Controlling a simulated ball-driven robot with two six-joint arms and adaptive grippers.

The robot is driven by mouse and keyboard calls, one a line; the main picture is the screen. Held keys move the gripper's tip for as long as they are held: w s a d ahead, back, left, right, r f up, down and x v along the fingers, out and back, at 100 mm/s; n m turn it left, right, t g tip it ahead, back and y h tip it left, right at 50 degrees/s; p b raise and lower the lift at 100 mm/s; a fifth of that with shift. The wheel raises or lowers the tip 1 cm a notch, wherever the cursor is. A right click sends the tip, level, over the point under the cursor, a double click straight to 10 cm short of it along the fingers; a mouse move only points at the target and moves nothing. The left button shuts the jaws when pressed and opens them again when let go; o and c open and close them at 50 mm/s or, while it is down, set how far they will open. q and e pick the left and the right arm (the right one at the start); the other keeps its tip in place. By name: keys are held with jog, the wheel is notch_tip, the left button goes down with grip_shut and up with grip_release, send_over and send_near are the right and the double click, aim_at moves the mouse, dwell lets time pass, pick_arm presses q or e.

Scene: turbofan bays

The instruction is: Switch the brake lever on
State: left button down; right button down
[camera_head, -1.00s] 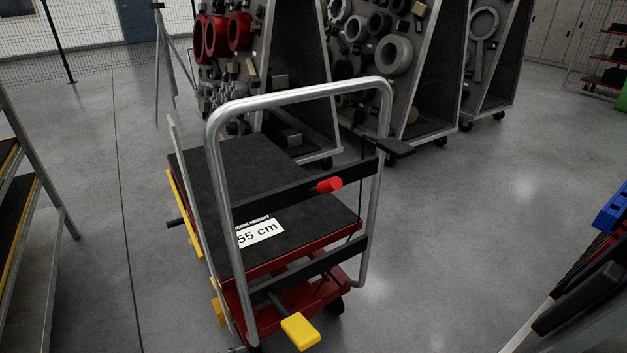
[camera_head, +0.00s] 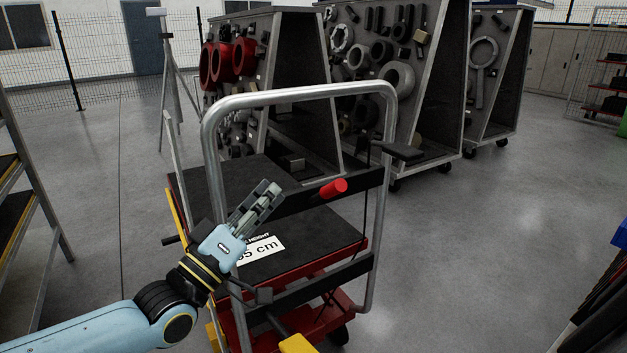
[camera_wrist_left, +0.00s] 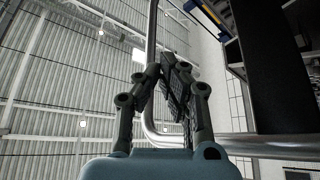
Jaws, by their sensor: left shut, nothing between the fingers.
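A lift cart with a silver tube handle (camera_head: 292,96) stands in front of me. A red-tipped lever (camera_head: 334,188) sticks out from the black crossbar, and a black lever with a flat pad (camera_head: 400,151) is at the handle's right side. A yellow pedal (camera_head: 297,344) is low at the front, cut by the picture's edge. I cannot tell for sure which is the brake lever. My left gripper (camera_head: 268,190) is shut and empty, left of the red tip and apart from it. It also shows in the left wrist view (camera_wrist_left: 170,72), near the handle tube (camera_wrist_left: 151,110). My right gripper is not in view.
The cart's black platform (camera_head: 318,232) carries a height label (camera_head: 262,250). Tool carts with rings (camera_head: 395,75) stand behind it. A shelf frame (camera_head: 38,190) is at the left.

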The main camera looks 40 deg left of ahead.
aim_at(333, 189)
pick_arm(q)
jog(key=w+d+b, duration=0.1)
jog(key=w+d, duration=0.2)
jog(key=w, duration=0.6)
jog(key=shift+r, duration=0.4)
jog(key=shift+s+d+f+m+h+b, duration=0.1)
jog(key=shift+d+f+m+h+b, duration=0.15)
jog(key=shift+m+h+b, duration=0.25)
